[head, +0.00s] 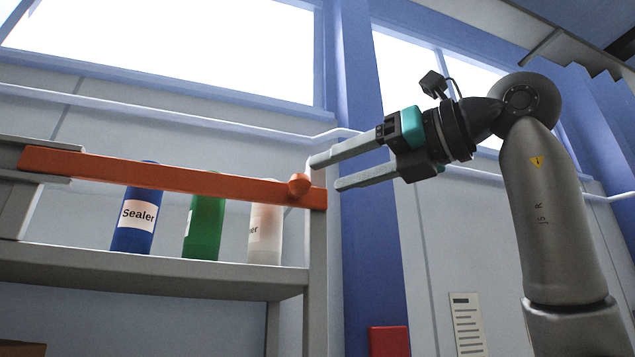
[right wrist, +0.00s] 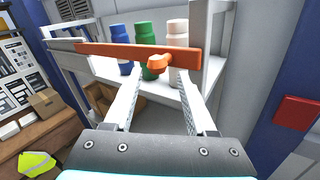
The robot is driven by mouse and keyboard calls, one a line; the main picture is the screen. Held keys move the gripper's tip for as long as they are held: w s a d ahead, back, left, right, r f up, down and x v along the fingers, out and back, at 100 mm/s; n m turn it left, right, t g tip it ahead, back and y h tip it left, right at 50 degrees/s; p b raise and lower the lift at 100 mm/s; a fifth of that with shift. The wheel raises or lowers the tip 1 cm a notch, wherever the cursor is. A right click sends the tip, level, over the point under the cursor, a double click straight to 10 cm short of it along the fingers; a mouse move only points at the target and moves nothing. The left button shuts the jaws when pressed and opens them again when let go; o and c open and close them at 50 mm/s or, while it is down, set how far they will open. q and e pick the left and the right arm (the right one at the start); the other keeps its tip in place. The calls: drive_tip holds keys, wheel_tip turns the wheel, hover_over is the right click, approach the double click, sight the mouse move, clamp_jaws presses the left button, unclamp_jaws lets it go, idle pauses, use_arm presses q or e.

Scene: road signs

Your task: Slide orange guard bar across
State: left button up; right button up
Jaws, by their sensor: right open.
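The orange guard bar (head: 150,175) runs across the front of a grey shelf, with a round orange knob (head: 299,184) near its right end. The bar (right wrist: 105,50) and knob (right wrist: 159,64) also show in the right wrist view. My right gripper (head: 325,172) is open and empty, just right of the knob in the head view. In the right wrist view the knob appears between the fingertips of my right gripper (right wrist: 160,72). I cannot tell whether a finger touches it. My left gripper is not in view.
Behind the bar, a blue Sealer bottle (head: 136,220), a green bottle (head: 204,226) and a pale bottle (head: 265,232) stand on the shelf (head: 150,275). A red box (head: 388,340) is on the blue post. A wooden bench (right wrist: 55,130) shows at lower left.

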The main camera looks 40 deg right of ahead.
drive_tip(key=v, duration=1)
drive_tip(key=shift+s+b, duration=0.2)
drive_tip(key=shift+b, duration=0.1)
